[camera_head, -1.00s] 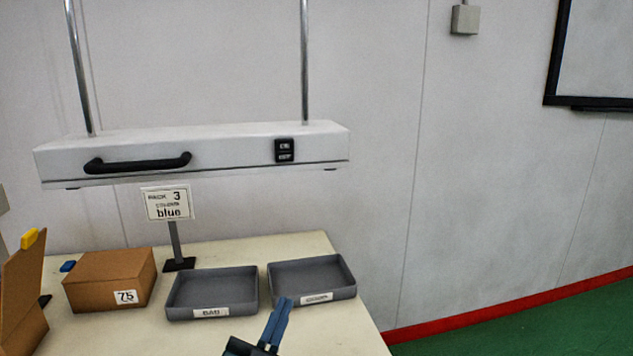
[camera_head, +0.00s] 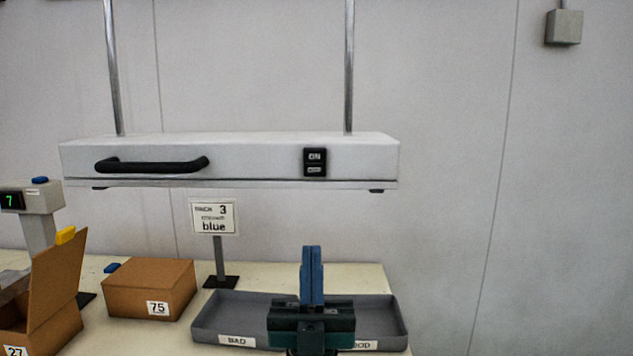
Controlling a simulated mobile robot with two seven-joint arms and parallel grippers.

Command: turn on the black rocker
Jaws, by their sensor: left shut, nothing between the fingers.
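The black rocker (camera_head: 315,162) is a small upright switch on the front face of the white overhead housing (camera_head: 240,158), right of its black handle. Its upper half reads ON; the lower label is too small to read surely. My left gripper (camera_head: 312,250) is shut and empty, its blue fingers together and pointing up. In the picture it stands below the rocker, in front of the grey trays, and does not touch the rocker. My right gripper is not in view.
The housing hangs on two metal poles, with a black handle (camera_head: 152,165). Below are a sign reading blue (camera_head: 214,216), a grey tray marked BAD (camera_head: 206,324), a box marked 75 (camera_head: 150,287), an open box (camera_head: 55,285) and a display (camera_head: 12,200).

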